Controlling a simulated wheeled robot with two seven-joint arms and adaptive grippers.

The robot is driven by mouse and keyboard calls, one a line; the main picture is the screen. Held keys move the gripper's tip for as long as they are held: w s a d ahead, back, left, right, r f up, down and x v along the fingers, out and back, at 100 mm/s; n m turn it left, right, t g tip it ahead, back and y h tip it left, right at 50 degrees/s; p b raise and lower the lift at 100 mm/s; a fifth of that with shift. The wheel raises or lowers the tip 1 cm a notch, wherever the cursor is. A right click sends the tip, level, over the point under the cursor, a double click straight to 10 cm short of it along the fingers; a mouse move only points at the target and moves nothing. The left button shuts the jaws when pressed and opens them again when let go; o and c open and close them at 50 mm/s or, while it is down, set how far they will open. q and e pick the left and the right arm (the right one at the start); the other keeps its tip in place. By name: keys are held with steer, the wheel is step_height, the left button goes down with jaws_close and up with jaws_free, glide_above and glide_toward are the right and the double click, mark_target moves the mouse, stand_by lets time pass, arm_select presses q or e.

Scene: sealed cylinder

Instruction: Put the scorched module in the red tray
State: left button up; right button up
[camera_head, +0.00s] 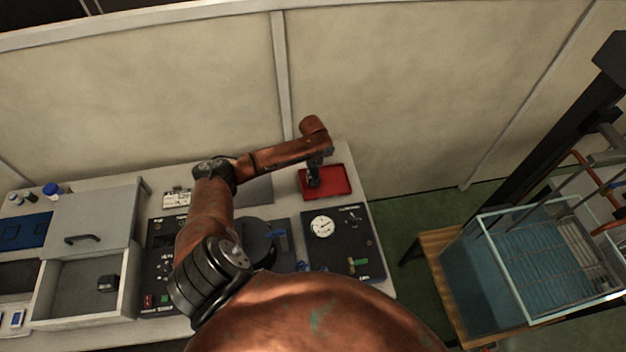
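The red tray (341,187) lies at the back right of the grey workbench. My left gripper (313,184) points down over the left part of the tray, with its dark fingertips at or just above the tray floor. The fingers are small and dark, so I cannot tell whether they are open or hold something. No scorched module can be made out for certain. A small black block (107,283) sits in the open drawer (70,287) at the left; I cannot tell whether it is scorched. My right gripper is not in view.
A dark panel with a white dial (321,226) stands in front of the tray. A round dark lid (257,241) is partly behind my arm. Blue trays (25,232) and small bottles are at far left. A glass tank (545,265) stands on a wooden table at right.

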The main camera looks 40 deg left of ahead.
arm_select(q)
steer(key=shift+f, duration=1.6)
steer(key=shift+f, duration=0.1)
steer(key=o, duration=1.2)
steer(key=shift+o, duration=0.2)
step_height(320, 180, up, 12)
steer(key=shift+r, duration=0.15)
